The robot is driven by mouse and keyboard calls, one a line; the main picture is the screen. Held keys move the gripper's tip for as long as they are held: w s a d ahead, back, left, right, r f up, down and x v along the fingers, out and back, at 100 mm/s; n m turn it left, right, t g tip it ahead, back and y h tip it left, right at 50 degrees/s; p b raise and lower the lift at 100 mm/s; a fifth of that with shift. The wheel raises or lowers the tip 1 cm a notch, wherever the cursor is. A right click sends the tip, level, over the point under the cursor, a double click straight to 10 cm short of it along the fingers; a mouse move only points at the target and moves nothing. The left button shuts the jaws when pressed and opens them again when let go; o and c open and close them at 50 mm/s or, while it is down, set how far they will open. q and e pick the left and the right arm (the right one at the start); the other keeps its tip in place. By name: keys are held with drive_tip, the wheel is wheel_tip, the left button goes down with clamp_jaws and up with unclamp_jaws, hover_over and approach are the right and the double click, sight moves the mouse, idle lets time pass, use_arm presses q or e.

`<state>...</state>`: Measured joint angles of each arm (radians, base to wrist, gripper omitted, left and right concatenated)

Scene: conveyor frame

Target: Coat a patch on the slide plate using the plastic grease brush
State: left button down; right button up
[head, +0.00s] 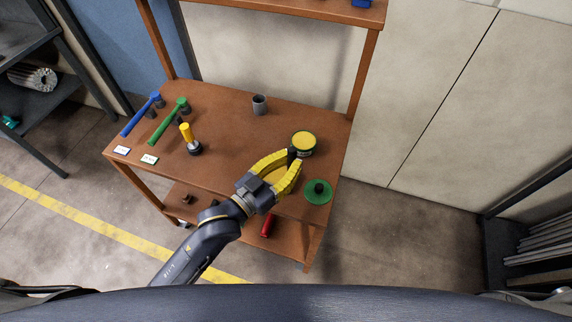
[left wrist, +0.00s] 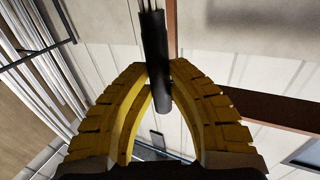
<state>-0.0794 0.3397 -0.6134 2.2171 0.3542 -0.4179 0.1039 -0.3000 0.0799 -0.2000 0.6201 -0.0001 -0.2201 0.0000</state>
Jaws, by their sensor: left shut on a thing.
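My left gripper (head: 293,158) is above the right part of the brown workbench. Its yellow fingers are shut on a short black cylinder (head: 292,154), which hides part of a round tin with a yellow top (head: 304,140). The cylinder (left wrist: 156,65) also shows between the fingertips (left wrist: 159,75) in the left wrist view, with thin strands at its upper end. I cannot tell for sure whether it is the plastic grease brush. A long blue-handled tool (head: 139,117) and a green-handled tool (head: 165,123) lie at the bench's left. I cannot make out the slide plate. My right gripper is not in view.
A yellow-handled tool (head: 186,133) stands on a black base. A grey cup (head: 259,104) stands at the back. A red cylinder (head: 267,225) is on the lower shelf. The bench's middle is clear.

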sight(290, 151)
use_arm(q)
drive_tip(key=shift+r, duration=2.75)
